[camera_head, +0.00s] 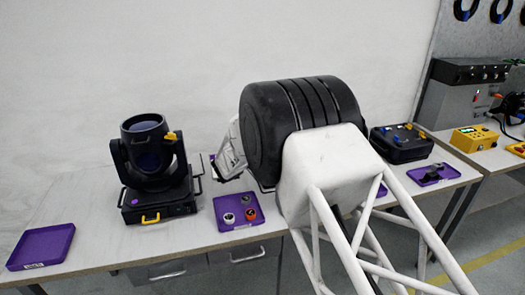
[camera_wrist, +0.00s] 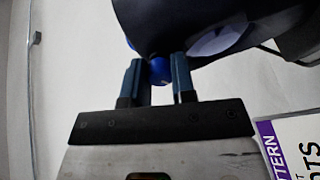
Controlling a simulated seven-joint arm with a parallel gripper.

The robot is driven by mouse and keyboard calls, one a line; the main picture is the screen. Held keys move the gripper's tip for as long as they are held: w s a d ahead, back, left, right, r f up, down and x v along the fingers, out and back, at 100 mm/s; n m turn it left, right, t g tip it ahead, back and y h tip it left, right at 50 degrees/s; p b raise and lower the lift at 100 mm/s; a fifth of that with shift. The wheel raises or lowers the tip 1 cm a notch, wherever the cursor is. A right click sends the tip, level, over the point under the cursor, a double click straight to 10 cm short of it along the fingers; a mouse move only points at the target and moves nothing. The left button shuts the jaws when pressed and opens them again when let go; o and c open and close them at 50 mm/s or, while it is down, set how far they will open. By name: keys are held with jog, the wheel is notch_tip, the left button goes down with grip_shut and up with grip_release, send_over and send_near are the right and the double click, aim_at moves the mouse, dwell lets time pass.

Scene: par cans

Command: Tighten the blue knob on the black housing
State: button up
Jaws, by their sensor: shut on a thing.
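In the wrist view, a round blue knob (camera_wrist: 158,71) sits on the underside of a black housing (camera_wrist: 180,25) at the top. My gripper (camera_wrist: 158,68) has its two blue-grey fingers on either side of the knob and is shut on it. A gap shows between the knob and the right finger from this angle. A pale round face (camera_wrist: 218,38) shows on the housing, and a second bit of blue (camera_wrist: 130,43) shows behind the left finger. In the head view my arm hides the gripper, the knob and most of that area.
A black moving-head lamp (camera_head: 152,160) with yellow knobs stands left on the table. Purple trays (camera_head: 42,246) lie along the front edge; one (camera_head: 222,203) holds small knobs. A black box (camera_head: 402,152) stands right of my arm. A printed sign (camera_wrist: 290,140) is beside my gripper.

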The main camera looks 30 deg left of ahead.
jog(key=shift+s+a, duration=0.1)
grip_shut()
jog(key=o, duration=0.9)
grip_release()
jog(key=shift+v, duration=3.85)
